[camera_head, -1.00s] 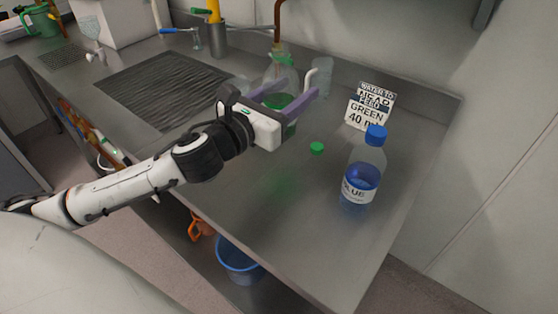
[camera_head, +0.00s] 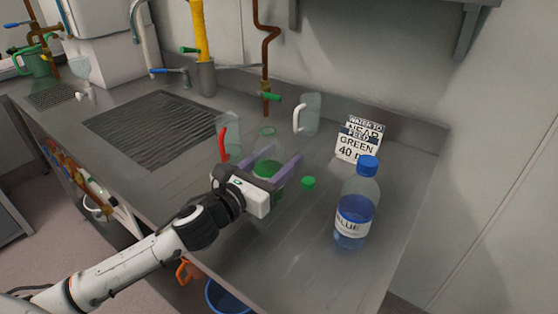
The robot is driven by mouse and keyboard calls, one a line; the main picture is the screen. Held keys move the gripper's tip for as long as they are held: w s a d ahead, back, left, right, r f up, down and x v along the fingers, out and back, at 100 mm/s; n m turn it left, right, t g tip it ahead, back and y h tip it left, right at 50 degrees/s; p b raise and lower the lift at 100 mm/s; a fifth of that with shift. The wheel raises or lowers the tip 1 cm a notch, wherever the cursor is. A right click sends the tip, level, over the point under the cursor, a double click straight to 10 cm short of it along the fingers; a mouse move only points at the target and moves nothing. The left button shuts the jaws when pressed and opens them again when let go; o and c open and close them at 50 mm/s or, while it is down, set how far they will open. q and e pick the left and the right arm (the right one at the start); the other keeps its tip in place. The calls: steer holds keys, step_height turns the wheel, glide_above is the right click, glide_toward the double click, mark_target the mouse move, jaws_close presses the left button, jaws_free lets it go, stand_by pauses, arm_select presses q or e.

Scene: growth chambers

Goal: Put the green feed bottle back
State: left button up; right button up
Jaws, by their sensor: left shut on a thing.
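A loose green cap (camera_head: 308,183) lies on the counter just right of the gripper. My right gripper is not in view.
Behind are sign cards (camera_head: 356,146) reading GREEN 40, a white-handled jug (camera_head: 310,115) and a red-handled jug (camera_head: 229,135). A ridged drain area (camera_head: 150,125) is left. Counter (camera_head: 295,240) front is clear.

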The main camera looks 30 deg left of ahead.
mark_target(259, 175)
arm_select(q)
steer(key=o, duration=1.3)
steer(key=shift+s+r, duration=0.1)
steer(key=shift+s, duration=0.05)
steer(key=s, duration=0.3)
steer(key=s+a+b, duration=0.1)
steer(key=s, duration=0.6)
steer(key=shift+s+a, duration=0.15)
steer(key=shift+a, duration=0.1)
steer(key=shift+s+a+b, duration=0.1)
steer(key=shift+s+b, duration=0.2)
steer(key=shift+s, duration=0.35)
